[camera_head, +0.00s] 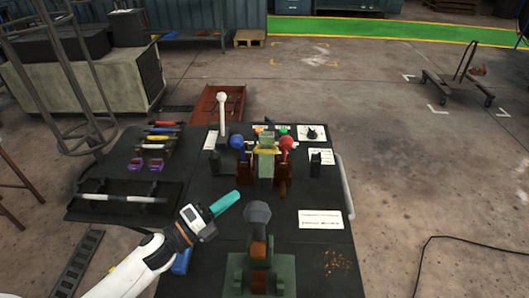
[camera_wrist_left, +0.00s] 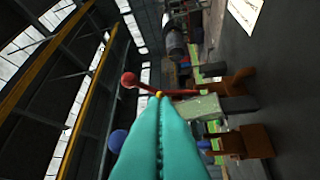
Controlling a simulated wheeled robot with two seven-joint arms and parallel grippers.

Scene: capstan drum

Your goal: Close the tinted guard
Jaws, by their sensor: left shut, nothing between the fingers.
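A yellow-green, see-through-looking block (camera_head: 266,142), which may be the tinted guard, stands mid-console between a blue ball knob (camera_head: 237,141) and a red ball knob (camera_head: 288,143). I cannot tell how far open it is. In the left wrist view a pale green block (camera_wrist_left: 195,108) shows beyond the fingers, with the red knob (camera_wrist_left: 129,79) and blue knob (camera_wrist_left: 117,140) nearby. My left gripper (camera_head: 236,194) has teal fingers, shut and empty, above the console, nearer and left of the block. The fingers (camera_wrist_left: 160,102) hide part of the wrist view. My right gripper is out of view.
A dark-knobbed lever (camera_head: 257,213) on a green base (camera_head: 240,270) stands at the front. A white-handled lever (camera_head: 222,112) and a rotary dial (camera_head: 312,133) stand at the back. Purple items (camera_head: 155,164) lie left. The console's right front is mostly clear.

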